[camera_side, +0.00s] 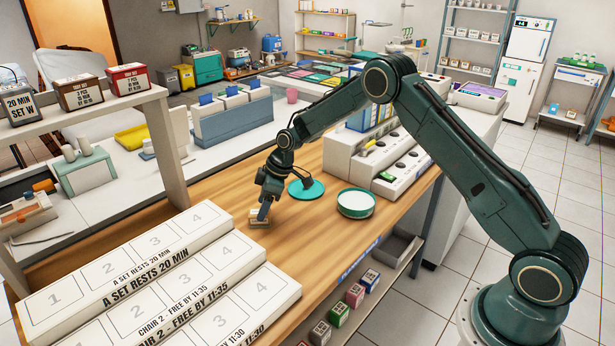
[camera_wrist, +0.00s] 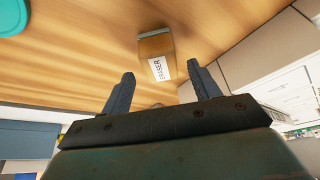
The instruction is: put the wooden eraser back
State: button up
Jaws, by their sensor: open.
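The wooden eraser (camera_wrist: 156,46) lies on the wooden bench top in the wrist view, a small brown block with a white label reading ERASER. It sits just beyond my gripper (camera_wrist: 161,85), whose two dark fingers are apart with nothing between them. In the side view my gripper (camera_side: 262,214) points down at the bench right over the small eraser (camera_side: 258,222), and partly covers it. I cannot tell from these views whether a finger touches it.
A white numbered rack (camera_side: 120,262) stands to the left of my gripper. A teal disc (camera_side: 306,189), a round white-topped teal dish (camera_side: 356,203) and a white stepped unit (camera_side: 348,160) are to the right. The bench (camera_side: 330,242) in front is bare.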

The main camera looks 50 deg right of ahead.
jog(key=v, duration=0.8)
jog(key=shift+r, duration=0.2)
jog(key=shift+s+r, duration=0.1)
jog(key=s+a+r+m+t+h, duration=0.1)
jog(key=s+a+r+m+h, duration=0.2)
jog(key=s+r, duration=1.55)
jog(key=s+m+t, duration=0.1)
jog(key=s+m, duration=0.5)
jog(key=s, duration=1.6)
jog(key=shift+s+d+r, duration=0.15)
jog(key=shift+d+r, duration=0.1)
jog(key=shift+r, duration=0.1)
